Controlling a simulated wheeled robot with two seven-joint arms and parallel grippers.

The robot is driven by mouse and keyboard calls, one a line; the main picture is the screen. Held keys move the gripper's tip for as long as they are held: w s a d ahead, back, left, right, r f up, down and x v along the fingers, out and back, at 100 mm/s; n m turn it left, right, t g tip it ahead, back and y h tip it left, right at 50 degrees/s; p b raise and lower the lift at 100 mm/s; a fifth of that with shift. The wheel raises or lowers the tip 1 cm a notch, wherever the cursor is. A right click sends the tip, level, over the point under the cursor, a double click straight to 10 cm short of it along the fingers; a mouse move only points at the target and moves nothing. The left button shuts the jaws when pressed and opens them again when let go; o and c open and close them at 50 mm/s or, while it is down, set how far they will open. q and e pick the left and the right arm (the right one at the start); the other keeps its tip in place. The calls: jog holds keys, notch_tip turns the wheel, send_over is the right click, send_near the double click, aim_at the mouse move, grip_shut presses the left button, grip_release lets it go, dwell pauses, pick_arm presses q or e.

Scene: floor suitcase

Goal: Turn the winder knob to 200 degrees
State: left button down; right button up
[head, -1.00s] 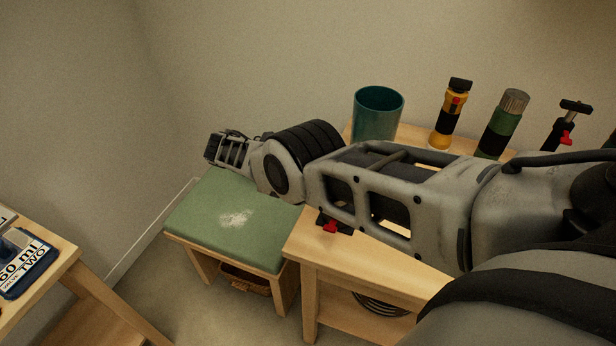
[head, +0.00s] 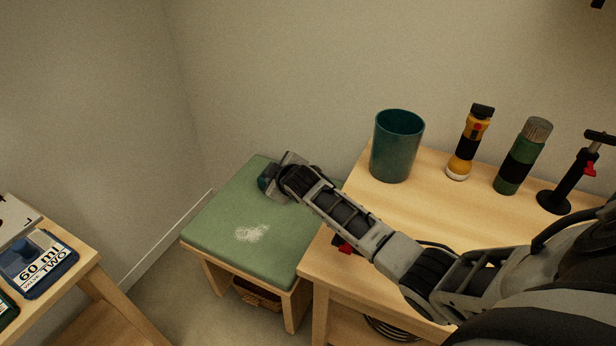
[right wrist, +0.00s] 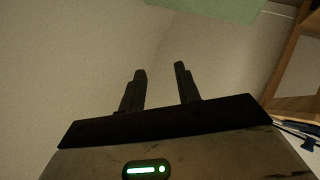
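No part is clearly recognisable as the winder knob. My right gripper (right wrist: 160,70) is open and empty in the right wrist view, two dark fingers apart against the wall. My left gripper is not in view.
A green cushioned stool (head: 215,225) stands by the wall. The wooden shelf (head: 440,205) carries a teal cup (head: 397,147), a yellow-black flashlight (head: 468,145), a green bottle (head: 522,158) and a black stand with red lever (head: 572,180). A red part (head: 345,248) shows at its edge.

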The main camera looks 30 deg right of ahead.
jog(key=s+a+r+t+y, duration=0.1)
jog(key=a+r+t+y, duration=0.1)
jog(key=a+r, duration=0.1)
jog(key=s+a+f+m+g, duration=0.1)
jog(key=s+a+f, duration=0.2)
jog(key=s, duration=0.7)
jog(key=s+a+f+m+g+y, duration=0.1)
jog(key=s+a+f+m, duration=0.1)
jog(key=s, duration=0.9)
jog(key=s+a+f+m+g, duration=0.1)
jog(key=s+a+f, duration=0.3)
jog(key=s, duration=0.7)
notch_tip(320, 180, down, 2)
jog(key=shift+f+m+y+b, duration=0.15)
jog(key=shift+m+y+b, duration=0.25)
jog(key=shift+m, duration=0.1)
jog(key=shift+a+g, duration=0.2)
jog(key=shift+g, duration=0.1)
